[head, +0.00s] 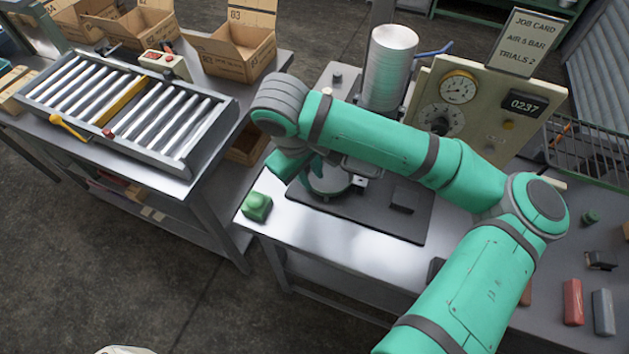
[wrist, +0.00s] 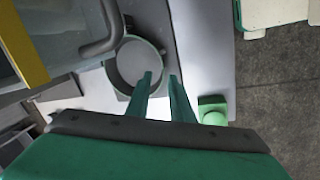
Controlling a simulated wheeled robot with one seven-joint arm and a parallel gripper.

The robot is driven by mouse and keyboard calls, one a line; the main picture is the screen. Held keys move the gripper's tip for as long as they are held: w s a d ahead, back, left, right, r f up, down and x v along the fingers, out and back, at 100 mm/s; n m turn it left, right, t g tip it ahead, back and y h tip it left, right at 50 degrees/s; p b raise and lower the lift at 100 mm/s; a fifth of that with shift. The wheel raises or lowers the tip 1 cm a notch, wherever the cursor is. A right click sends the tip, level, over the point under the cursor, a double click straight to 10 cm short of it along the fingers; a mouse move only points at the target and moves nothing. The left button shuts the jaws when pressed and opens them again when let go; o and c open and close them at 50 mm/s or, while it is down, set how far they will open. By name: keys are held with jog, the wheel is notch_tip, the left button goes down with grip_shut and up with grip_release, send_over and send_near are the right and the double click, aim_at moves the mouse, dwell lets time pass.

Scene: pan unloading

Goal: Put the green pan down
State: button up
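In the head view my forearm and wrist hide much of the gripper.
A dark mat (head: 385,222) lies on the metal bench, with a green button box (head: 257,206) at its left corner. Behind stand a silver cylinder (head: 391,65) and a gauge panel (head: 480,105). A roller conveyor table (head: 215,140) is left, across a floor gap. Small blocks lie right.

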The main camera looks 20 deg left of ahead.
jog(key=v, duration=0.6)
jog(key=shift+r, duration=0.25)
jog(key=shift+s, duration=0.1)
